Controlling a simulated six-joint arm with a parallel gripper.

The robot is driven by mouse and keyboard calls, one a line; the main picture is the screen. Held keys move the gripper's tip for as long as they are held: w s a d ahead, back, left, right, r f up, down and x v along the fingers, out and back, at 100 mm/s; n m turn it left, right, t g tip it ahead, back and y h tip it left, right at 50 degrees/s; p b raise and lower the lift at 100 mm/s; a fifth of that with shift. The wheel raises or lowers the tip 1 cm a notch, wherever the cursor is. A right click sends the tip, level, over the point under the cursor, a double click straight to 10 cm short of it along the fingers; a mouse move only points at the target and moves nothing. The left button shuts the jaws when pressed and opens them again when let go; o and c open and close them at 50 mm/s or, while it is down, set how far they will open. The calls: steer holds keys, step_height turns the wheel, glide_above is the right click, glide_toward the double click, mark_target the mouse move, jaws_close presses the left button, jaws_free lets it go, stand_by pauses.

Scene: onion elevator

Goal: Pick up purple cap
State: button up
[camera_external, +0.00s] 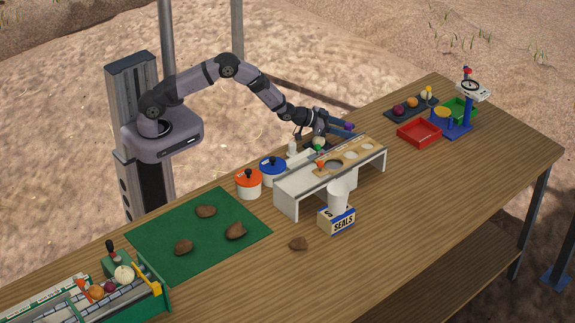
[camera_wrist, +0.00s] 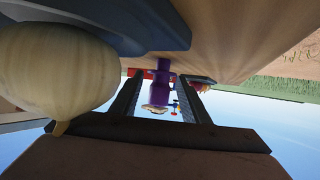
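A purple cap-like piece (camera_wrist: 161,85) shows in the middle of the wrist view, between the two dark fingers of my gripper (camera_wrist: 165,92). Gaps show on both sides of it, so the fingers look open and not touching it. A pale end shows on its lower side. In the external view a small purple spot (camera_external: 348,126) is by the tips of my gripper (camera_external: 343,125), behind the white stand. My gripper lies low there, pointing right. Exact contact or depth cannot be told.
A pale onion (camera_wrist: 50,75) fills the left of the wrist view, close to my gripper. The white stand (camera_external: 287,201) with holes is in front of my gripper. Orange (camera_external: 249,184) and blue (camera_external: 272,172) lidded pots stand to its left. A red tray (camera_external: 419,133) lies to the right.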

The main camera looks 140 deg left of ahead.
mark_target(348, 124)
jaws_close()
steer(key=shift+r, duration=0.1)
step_height(348, 124, up, 10)
steer(key=shift+f+b, duration=0.1)
steer(key=shift+b, duration=0.7)
